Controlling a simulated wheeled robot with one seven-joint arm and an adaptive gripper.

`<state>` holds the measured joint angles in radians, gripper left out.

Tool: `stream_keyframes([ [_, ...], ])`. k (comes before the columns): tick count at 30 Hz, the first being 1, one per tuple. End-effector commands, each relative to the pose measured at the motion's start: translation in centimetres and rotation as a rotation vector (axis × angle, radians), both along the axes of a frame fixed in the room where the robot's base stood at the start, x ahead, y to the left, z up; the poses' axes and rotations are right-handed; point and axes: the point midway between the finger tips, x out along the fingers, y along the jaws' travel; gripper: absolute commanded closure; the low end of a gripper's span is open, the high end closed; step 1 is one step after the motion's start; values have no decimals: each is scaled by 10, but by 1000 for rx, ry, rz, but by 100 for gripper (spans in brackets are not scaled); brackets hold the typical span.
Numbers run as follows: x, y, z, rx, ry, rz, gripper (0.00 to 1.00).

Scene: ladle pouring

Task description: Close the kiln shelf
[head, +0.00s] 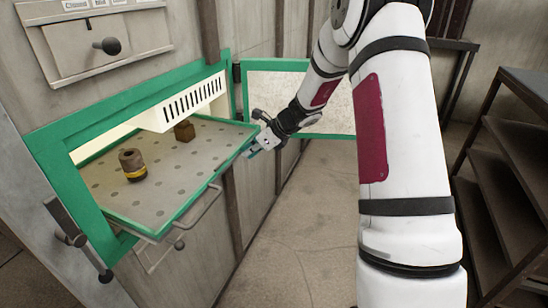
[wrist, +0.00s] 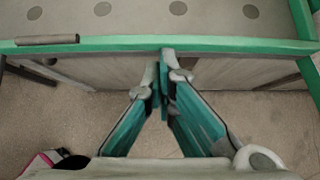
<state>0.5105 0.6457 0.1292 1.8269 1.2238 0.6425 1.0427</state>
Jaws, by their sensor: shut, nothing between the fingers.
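The kiln shelf (head: 158,205) is a grey perforated plate with a green rim, slid out of the green-framed kiln opening. A metal bar handle (head: 202,208) hangs at its front edge. My gripper (head: 252,153) is at the far right end of the shelf's front edge. In the wrist view, the shelf's green front rim (wrist: 110,45) runs across the top, and my shut, empty gripper (wrist: 161,70) has its fingertips at that rim. I cannot tell whether they touch it.
A brown jar with a yellow band (head: 132,166) and a small brown block (head: 184,131) stand on the shelf. The green-framed kiln door (head: 285,92) is swung open behind my gripper. A dark shelf rack (head: 520,150) stands at the right. The floor (head: 300,240) in front is clear.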

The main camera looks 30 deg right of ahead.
Motion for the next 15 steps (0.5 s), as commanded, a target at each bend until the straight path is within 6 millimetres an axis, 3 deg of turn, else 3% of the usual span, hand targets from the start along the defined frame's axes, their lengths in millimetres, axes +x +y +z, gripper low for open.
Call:
stream_keyframes([
  [6,48,40,0,1,-2,6,100],
  [15,99,78,0,0,-1,4,100],
])
